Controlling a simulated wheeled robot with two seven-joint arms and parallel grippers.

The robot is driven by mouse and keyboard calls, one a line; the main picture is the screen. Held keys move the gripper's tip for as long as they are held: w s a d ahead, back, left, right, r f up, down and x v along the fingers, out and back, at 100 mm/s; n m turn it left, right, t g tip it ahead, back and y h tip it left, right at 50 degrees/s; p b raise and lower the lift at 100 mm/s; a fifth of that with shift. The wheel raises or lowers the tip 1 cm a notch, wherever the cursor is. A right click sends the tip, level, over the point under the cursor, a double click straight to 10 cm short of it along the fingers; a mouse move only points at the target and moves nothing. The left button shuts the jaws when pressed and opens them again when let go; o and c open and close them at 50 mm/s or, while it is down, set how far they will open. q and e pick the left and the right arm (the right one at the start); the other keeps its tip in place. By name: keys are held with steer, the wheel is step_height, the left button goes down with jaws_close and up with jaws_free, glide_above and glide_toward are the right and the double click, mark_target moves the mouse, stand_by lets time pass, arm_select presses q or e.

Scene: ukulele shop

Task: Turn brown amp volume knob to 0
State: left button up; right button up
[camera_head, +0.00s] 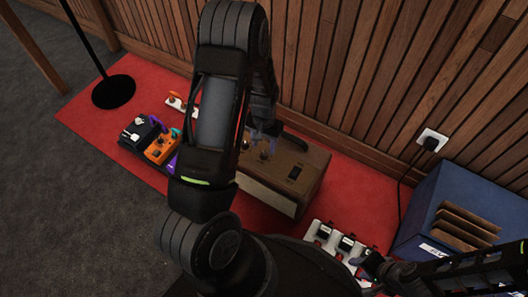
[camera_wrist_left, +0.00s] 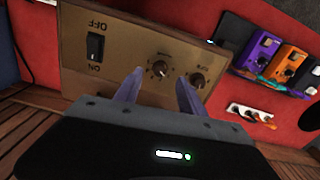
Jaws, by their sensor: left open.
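The brown amp (camera_head: 312,165) stands on the red carpet by the wall, partly hidden behind my left arm in the head view. In the left wrist view its panel (camera_wrist_left: 120,45) appears upside down, with a black ON/OFF switch (camera_wrist_left: 95,46) and two knobs. My left gripper (camera_wrist_left: 158,82) is open, its bluish fingers pointing at the panel. The middle knob (camera_wrist_left: 160,69) shows between the fingertips; the other knob (camera_wrist_left: 198,80) is beside the right finger. I cannot tell whether a finger touches either. My right gripper (camera_head: 370,268) is low at the right, its jaws unclear.
Orange (camera_head: 160,148) and black pedals stand left of the amp. A white pedal board (camera_head: 322,238) lies in front. A blue crate (camera_head: 430,205) with brown sleeves is at the right. A wall socket (camera_head: 431,141) with a cable and a black round stand base (camera_head: 113,91) also show.

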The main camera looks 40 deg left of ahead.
mark_target(264, 153)
arm_select(q)
step_height(264, 153, down, 5)
steer(key=shift+r+b, duration=0.1)
steer(key=shift+b, duration=0.6)
steer(key=shift+c, duration=0.2)
jaws_close()
